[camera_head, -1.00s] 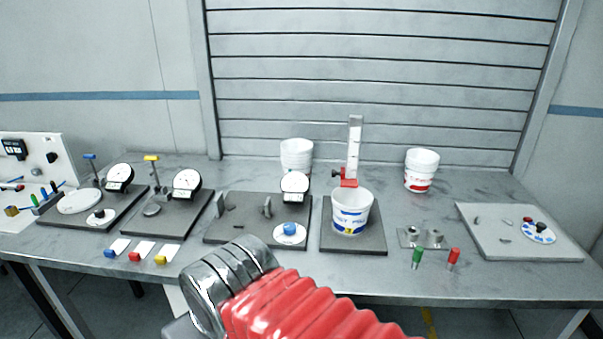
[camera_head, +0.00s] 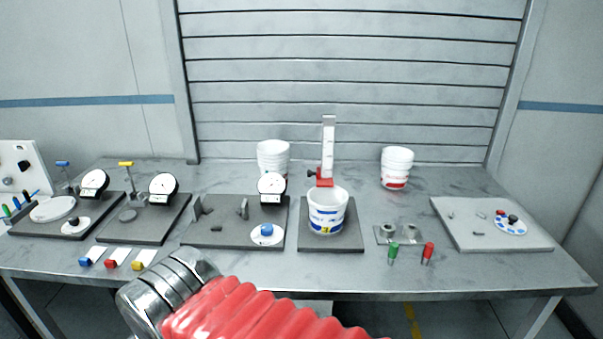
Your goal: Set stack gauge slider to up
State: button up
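The stack gauge stands on a dark base plate (camera_head: 350,244) at the middle of the table. Its white scaled post (camera_head: 328,145) is upright. The red slider (camera_head: 324,178) sits low on the post, just behind the rim of a white cup with blue bands (camera_head: 327,210) on the plate. A small dark knob (camera_head: 311,173) sticks out at the slider's left. My arm, with a red ribbed sleeve and a shiny metal part, crosses the lower front of the view. My gripper's fingers cannot be made out, and nothing of mine touches the gauge.
Stacked white cups (camera_head: 272,158) stand behind and left of the gauge; another stack (camera_head: 397,167) stands to the right. A fixture with a dial (camera_head: 271,187) is close on the left. Green (camera_head: 393,253) and red (camera_head: 428,253) handled pieces are at the front right.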

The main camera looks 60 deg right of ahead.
aim_at(322, 182)
jog(key=z, duration=0.05)
jog(key=i, duration=1)
jog(key=u, duration=0.05)
